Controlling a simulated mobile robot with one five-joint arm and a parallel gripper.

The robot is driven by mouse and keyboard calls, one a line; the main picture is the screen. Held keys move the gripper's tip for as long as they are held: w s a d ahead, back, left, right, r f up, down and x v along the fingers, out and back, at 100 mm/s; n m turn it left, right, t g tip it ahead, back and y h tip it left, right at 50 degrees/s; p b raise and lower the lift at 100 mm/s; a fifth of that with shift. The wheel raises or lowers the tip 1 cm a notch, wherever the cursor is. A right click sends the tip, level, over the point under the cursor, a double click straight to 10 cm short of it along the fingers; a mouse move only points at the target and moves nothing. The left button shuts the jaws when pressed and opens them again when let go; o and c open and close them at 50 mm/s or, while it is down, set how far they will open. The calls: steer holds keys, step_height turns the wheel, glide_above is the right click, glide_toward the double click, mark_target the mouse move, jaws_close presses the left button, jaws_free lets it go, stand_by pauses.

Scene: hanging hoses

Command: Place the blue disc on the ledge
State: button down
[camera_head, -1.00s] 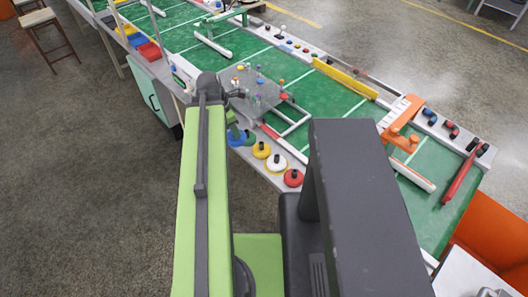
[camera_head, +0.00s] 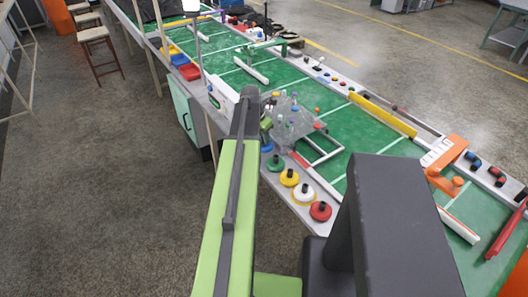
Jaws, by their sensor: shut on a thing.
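The blue disc (camera_head: 267,147) shows only in part, just beyond the green disc (camera_head: 275,162) at the table's near edge. My gripper (camera_head: 267,128) is at the far end of my green arm, directly above the blue disc, and is shut on it. The fingertips are small and partly hidden, so the exact grip is unclear. The pale grey ledge (camera_head: 333,193) runs along the table's near side. The green disc, a yellow disc (camera_head: 289,178), a white and yellow disc (camera_head: 304,194) and a red disc (camera_head: 320,212) stand along it in a row.
A grey stand with coloured pegs (camera_head: 293,123) is right of my gripper. Red and blue trays (camera_head: 189,71) stand farther back. An orange bracket (camera_head: 445,165) is at right.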

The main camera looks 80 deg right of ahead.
mark_target(263, 143)
steer(key=shift+w+d+f, duration=0.1)
steer(key=shift+d+f, duration=0.05)
steer(key=shift+d, duration=0.05)
step_height(263, 143, down, 4)
steer(key=b, duration=0.4)
steer(key=shift+f, duration=0.15)
steer(key=shift+a+r, duration=0.1)
steer(key=shift+r, duration=0.15)
steer(key=shift+f, duration=0.25)
steer(key=c, duration=1.3)
jaws_free()
steer(key=shift+r, duration=0.1)
steer(key=shift+o, duration=0.2)
steer(key=p+v, duration=1.1)
steer(key=v, duration=0.1)
steer(key=shift+r+p, duration=0.2)
steer(key=shift+p, duration=0.2)
